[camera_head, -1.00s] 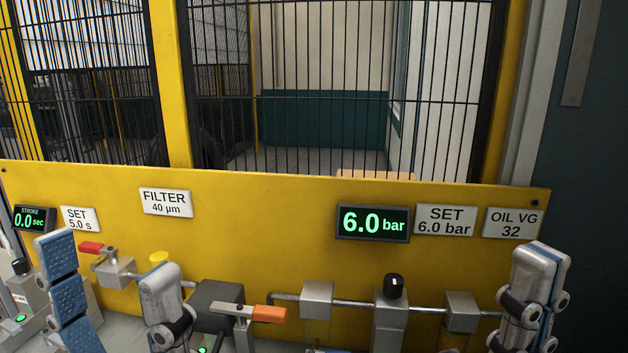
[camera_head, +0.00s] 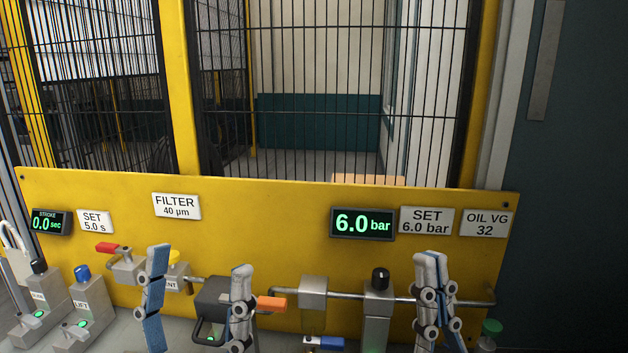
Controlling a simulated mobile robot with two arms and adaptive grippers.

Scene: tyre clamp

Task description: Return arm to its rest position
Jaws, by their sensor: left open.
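My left gripper (camera_head: 198,262) is open, at the lower left of the middle. Its blue-padded finger (camera_head: 152,305) and its grey finger (camera_head: 240,310) stand wide apart with nothing held between them. It is in front of the yellow panel and partly covers a dark box with a handle (camera_head: 213,297). My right gripper (camera_head: 432,257) is at the lower right with its two fingers upright and close together, and no object shows between them. It partly covers the pipe at the right. Both arms are mostly below the picture.
The yellow panel (camera_head: 300,240) carries a 6.0 bar display (camera_head: 362,223). An orange-handled valve (camera_head: 271,304), a red-handled valve (camera_head: 107,248), a black-knobbed block (camera_head: 378,295) and a blue-knobbed LIFT block (camera_head: 92,305) stand along it. A mesh fence (camera_head: 330,100) is behind.

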